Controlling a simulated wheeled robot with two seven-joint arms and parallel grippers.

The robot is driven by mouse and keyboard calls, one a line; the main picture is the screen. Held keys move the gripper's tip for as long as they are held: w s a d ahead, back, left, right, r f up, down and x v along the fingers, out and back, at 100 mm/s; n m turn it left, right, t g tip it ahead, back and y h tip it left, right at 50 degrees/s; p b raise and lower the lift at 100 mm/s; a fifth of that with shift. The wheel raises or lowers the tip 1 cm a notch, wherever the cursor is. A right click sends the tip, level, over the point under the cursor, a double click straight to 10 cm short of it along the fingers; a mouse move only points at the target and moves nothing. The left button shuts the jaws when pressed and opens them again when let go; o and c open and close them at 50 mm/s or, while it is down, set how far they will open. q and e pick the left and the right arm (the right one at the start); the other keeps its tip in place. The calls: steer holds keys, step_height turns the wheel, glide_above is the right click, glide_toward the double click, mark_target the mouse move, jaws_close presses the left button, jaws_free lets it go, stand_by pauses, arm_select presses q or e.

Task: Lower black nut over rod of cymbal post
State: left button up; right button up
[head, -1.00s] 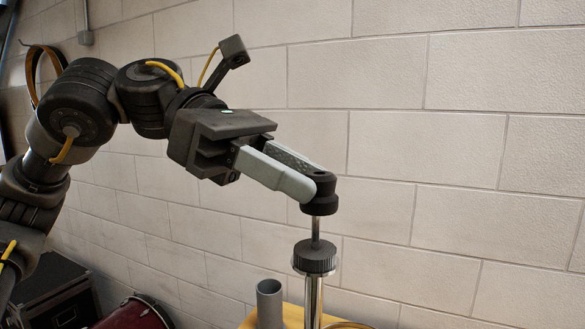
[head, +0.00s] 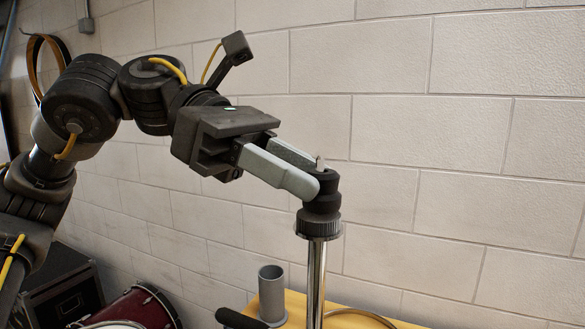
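The black nut (head: 323,205) is around the rod of the cymbal post, low down at the black ribbed collar (head: 319,224). It looks to be touching the collar, or very nearly so. The rod's tip (head: 320,162) shows just above the nut. The chrome post (head: 317,275) stands upright below. My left gripper (head: 318,177) comes in from the left with its grey fingers on either side of the nut, shut on it. The nut's far side is hidden. My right gripper is not in view.
A yellow surface (head: 375,318) lies below, with a grey tube (head: 271,293) standing left of the post and a brass-coloured curved rim (head: 360,312) at right. A red drum (head: 145,308) and black case (head: 60,290) are lower left. A pale block wall is behind.

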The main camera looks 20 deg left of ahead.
arm_select(q)
steer(key=o, duration=0.5)
steer(key=shift+d, duration=0.35)
steer(key=shift+a, duration=0.1)
steer(key=b+v, duration=0.1)
steer(key=v, duration=0.9)
steer(key=shift+a+r, duration=0.2)
steer(key=shift+a, duration=0.1)
stand_by(0.4)
